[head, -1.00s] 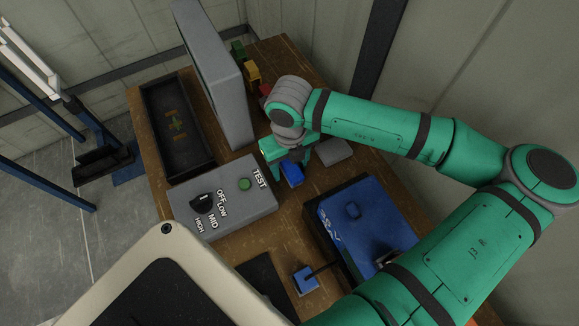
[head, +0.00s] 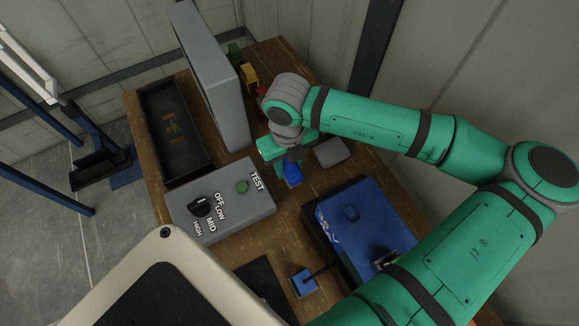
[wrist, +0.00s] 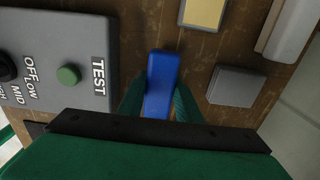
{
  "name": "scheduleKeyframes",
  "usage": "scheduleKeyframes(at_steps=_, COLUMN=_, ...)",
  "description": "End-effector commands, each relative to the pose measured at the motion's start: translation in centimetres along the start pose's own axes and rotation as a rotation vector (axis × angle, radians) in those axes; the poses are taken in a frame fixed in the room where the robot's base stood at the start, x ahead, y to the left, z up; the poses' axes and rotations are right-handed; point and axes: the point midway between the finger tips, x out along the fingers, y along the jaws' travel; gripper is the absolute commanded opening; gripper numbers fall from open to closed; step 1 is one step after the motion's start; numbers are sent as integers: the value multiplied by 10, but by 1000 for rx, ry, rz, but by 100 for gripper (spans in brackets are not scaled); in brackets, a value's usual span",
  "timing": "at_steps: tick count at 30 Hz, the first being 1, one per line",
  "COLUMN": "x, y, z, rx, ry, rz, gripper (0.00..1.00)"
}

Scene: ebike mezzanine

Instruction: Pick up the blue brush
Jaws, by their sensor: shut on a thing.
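The blue brush shows as a plain blue block (head: 292,174), below my gripper (head: 290,158) in the head view. In the wrist view the blue block (wrist: 161,82) stands out past the fingertips. My gripper (wrist: 160,104) is shut on it, with one green finger along each side. Its lower end is hidden between the fingers and behind the gripper body. I cannot tell whether it touches the table.
A grey control box (head: 222,200) with a green TEST button stands left. A small grey block (head: 332,152) lies right, and a blue case (head: 365,225) lies nearer. A black tray (head: 174,130), a tall grey panel (head: 214,75) and a yellow block (head: 249,75) are further back.

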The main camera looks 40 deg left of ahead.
Motion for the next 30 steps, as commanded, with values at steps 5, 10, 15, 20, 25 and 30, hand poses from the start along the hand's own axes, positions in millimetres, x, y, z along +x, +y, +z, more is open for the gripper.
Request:
scheduleKeyframes(at_steps=5, x=-30, y=-1, z=0, rx=-2, ry=-1, rz=-5, gripper=8)
scheduleKeyframes(at_steps=10, x=-77, y=-2, z=-1, rx=2, ry=-3, rz=-6, gripper=8)
scheduleKeyframes(at_steps=15, x=-129, y=-3, z=-1, rx=7, ry=-2, rz=-5, gripper=8)
scheduleKeyframes(at_steps=20, x=-176, y=-3, z=-1, rx=7, ry=-2, rz=-5, gripper=8)
scheduleKeyframes(at_steps=25, x=-218, y=-2, z=-1, rx=7, ry=-2, rz=-4, gripper=8)
scheduleKeyframes(at_steps=30, x=-247, y=-2, z=-1, rx=6, ry=-1, rz=-3, gripper=8)
